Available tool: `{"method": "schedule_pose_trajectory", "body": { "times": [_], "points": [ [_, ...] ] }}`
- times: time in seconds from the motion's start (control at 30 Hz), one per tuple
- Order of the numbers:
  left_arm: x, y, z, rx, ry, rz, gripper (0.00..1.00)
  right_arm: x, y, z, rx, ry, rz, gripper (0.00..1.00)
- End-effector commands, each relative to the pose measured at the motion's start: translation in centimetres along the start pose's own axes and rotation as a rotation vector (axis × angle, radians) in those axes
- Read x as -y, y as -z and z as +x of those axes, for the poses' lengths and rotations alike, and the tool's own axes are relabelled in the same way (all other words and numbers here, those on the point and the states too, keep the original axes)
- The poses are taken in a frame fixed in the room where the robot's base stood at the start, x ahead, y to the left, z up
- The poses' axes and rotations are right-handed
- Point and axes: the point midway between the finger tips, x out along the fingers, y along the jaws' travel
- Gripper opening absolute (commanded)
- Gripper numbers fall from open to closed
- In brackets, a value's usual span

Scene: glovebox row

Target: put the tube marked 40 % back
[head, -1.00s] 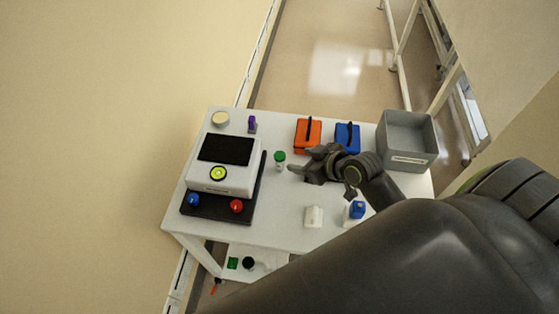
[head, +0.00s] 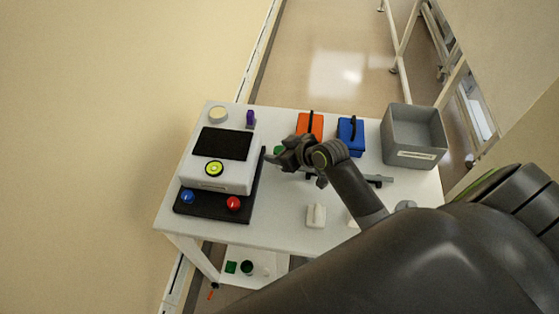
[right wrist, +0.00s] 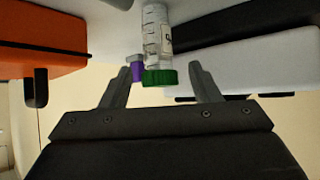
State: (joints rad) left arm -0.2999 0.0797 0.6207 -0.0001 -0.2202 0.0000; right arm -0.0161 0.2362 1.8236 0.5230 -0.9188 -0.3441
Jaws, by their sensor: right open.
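A clear tube with a green cap (right wrist: 160,77) shows in the right wrist view, with a white label and graduation marks (right wrist: 156,35). Only part of a dark mark shows on the label, and I cannot read it. My right gripper (right wrist: 162,70) is open, with one finger on each side of the cap in that view and visible gaps to both. In the head view my right gripper (head: 279,157) is over the table, right of the white device, and hides most of the tube; a bit of green cap (head: 278,149) shows. My left gripper is out of view.
A white device (head: 217,178) on a black base with blue and red knobs stands left. An orange box (head: 310,122), a blue box (head: 351,135) and a grey bin (head: 413,157) line the back. A small white block (head: 316,215) stands in front. A purple object (head: 250,118) is behind.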

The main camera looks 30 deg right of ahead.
Motion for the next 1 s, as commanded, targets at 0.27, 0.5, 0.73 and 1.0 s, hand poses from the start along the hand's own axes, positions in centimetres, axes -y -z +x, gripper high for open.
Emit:
{"method": "schedule_pose_trajectory", "body": {
  "times": [0.27, 0.5, 0.73, 1.0],
  "points": [
    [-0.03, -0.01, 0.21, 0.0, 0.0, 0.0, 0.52, 0.0, 0.06, 0.28, 0.0, 0.0, 0.0, 0.57],
    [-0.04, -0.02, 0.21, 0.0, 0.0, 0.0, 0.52, -0.01, 0.04, 0.27, 0.0, 0.0, 0.0, 0.3],
    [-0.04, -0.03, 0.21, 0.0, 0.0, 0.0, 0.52, -0.02, 0.04, 0.26, 0.0, -0.001, -0.001, 0.05],
    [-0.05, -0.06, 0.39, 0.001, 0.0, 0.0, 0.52, -0.06, 0.71, -0.16, -0.003, -0.001, -0.004, 0.05]
  ]
}}
